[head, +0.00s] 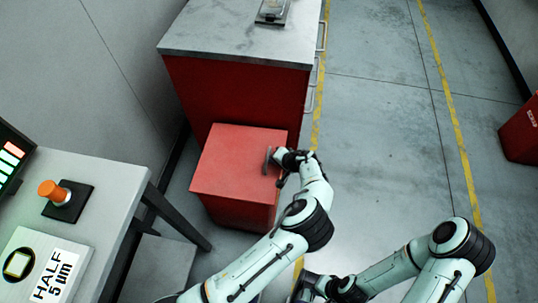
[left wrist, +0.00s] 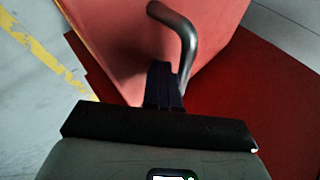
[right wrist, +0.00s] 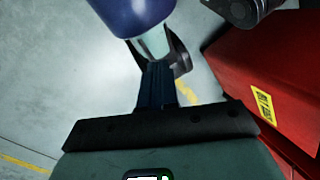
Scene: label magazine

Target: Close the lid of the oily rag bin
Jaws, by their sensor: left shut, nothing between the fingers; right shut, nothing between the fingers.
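The oily rag bin (head: 238,214) is a red box on the floor against the red cabinet. Its lid (head: 232,165) appears to lie down over the top in the head view; I cannot tell whether its edge is fully seated. A dark curved handle (left wrist: 182,30) stands on the lid (left wrist: 120,40) in the left wrist view. My left gripper (head: 277,158) is at the lid's right side, its shut fingers (left wrist: 164,85) right by the handle and holding nothing. My right gripper (head: 302,288) is shut and empty, low in the head view, away from the lid.
A red cabinet (head: 235,95) with a grey top stands behind the bin. A table (head: 110,178) with an orange knob (head: 54,191) is at the left. Another red box (head: 522,133) stands at the far right. The floor (head: 385,150) between is clear.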

